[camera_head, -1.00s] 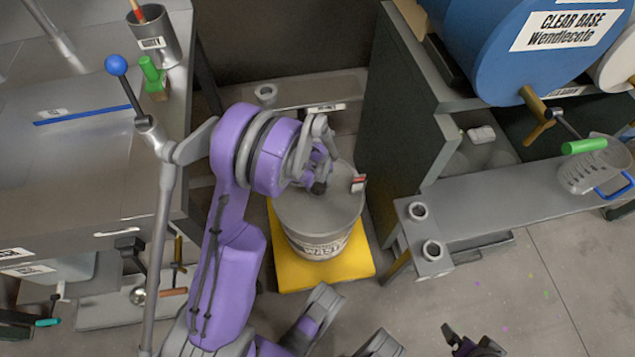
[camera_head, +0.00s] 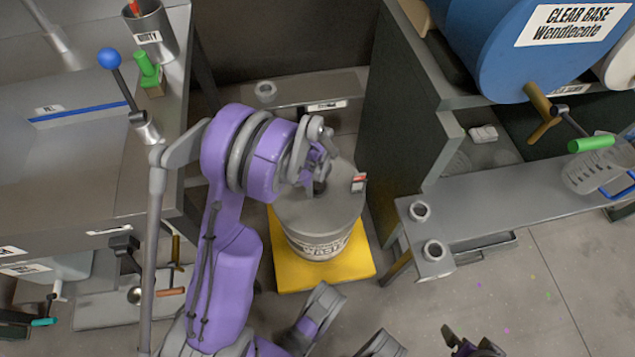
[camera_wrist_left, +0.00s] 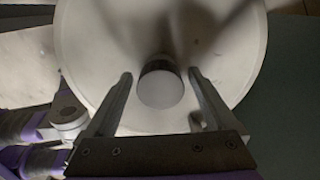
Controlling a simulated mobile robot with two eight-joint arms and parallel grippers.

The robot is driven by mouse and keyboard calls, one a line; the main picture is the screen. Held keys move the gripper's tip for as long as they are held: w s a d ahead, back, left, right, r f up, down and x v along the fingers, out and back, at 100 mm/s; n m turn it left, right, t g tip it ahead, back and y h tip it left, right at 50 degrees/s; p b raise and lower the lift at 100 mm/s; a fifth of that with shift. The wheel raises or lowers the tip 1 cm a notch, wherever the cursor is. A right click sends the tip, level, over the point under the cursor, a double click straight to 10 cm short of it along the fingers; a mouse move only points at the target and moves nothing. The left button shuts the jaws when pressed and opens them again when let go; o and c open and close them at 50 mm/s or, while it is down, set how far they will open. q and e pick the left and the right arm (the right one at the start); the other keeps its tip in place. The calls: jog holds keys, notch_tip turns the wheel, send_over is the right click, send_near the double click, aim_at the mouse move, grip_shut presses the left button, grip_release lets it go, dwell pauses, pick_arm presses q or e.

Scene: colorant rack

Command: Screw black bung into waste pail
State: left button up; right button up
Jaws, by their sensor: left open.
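The waste pail (camera_head: 318,225) is a grey bucket with a grey lid and a printed label, standing on a yellow platform. My left gripper (camera_head: 318,175) points down over its lid. In the left wrist view, the bung (camera_wrist_left: 160,88) shows as a short round plug with a pale top and dark side, over the pail lid (camera_wrist_left: 95,50). The open fingers of my left gripper (camera_wrist_left: 160,75) stand on either side of it, with a visible gap at each side. Whether the bung is seated in a hole is hidden. My right gripper (camera_head: 470,345) is partly visible at the bottom edge, away from the pail.
A yellow platform (camera_head: 290,275) is under the pail. A dark cabinet (camera_head: 405,120) stands close on the right, with a grey shelf (camera_head: 520,200) holding ring fittings. A metal bench (camera_head: 90,190) is on the left. The floor (camera_head: 530,290) at lower right is clear.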

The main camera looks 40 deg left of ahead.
pick_arm(q)
jog(key=n, duration=0.3)
jog(key=shift+n, duration=0.4)
jog(key=c, duration=1.4)
jog(key=shift+o, duration=0.2)
jog(key=m, duration=0.2)
jog(key=shift+m, duration=0.3)
jog(key=shift+o, duration=0.2)
jog(key=m+p, duration=0.1)
jog(key=m, duration=0.3)
jog(key=shift+w+m, duration=0.1)
jog(key=shift+m, duration=0.2)
jog(key=m, duration=0.6)
jog(key=shift+w+m+p, duration=0.15)
jog(key=shift+m+p, duration=0.15)
